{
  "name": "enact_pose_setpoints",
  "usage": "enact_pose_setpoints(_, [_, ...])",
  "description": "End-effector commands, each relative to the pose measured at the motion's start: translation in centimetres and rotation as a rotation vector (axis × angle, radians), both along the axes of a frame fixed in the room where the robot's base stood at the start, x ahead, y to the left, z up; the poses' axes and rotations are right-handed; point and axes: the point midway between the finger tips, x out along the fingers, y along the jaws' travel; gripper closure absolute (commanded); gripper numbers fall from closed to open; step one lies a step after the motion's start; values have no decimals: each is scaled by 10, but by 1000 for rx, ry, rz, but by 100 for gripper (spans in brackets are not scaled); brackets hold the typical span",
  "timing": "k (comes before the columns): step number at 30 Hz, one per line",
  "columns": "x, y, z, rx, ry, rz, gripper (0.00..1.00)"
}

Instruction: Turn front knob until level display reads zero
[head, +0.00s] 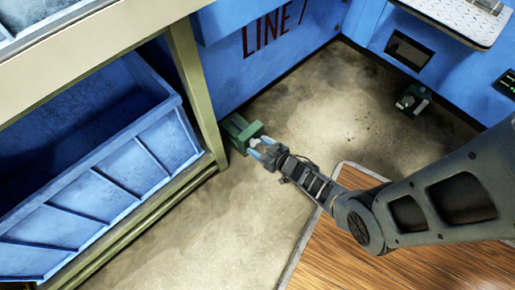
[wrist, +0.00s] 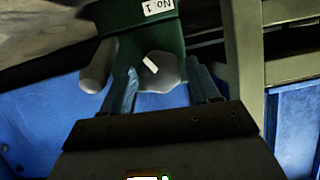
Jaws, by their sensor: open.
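A green unit (head: 238,131) stands on the floor by the blue wall. A second grey rounded part (wrist: 97,68) sticks out at the left side. My gripper (head: 258,146) is at the unit. In the wrist view, my gripper (wrist: 163,74) is open, one finger on each side of the marked knob; I cannot tell if they touch it. A dark panel with green marks (head: 508,82), possibly a display, is unreadable.
A blue bin (head: 150,150) sits within a beige frame (head: 192,80) left of the unit. Another green unit (head: 412,99) stands on the floor at right. A wooden platform (head: 345,250) lies under my arm. The concrete floor between is open.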

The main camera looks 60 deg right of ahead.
Motion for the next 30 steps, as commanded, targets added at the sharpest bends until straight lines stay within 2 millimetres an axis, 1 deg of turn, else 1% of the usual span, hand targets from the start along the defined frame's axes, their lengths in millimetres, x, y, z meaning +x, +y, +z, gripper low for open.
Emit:
enact_pose_setpoints(1, [4, -1, -4, 0, 0, -1, 39])
enact_pose_setpoints(5, [10, -3, -5, -1, 0, -1, 39])
enact_pose_setpoints(13, [11, -3, -4, 0, 1, -1, 40])
enact_pose_setpoints(25, [10, -3, -4, 0, 1, -1, 79])
enact_pose_setpoints(26, [10, -3, -4, 0, 1, -1, 80])
enact_pose_setpoints(30, [10, -3, -4, -4, 2, -1, 80])
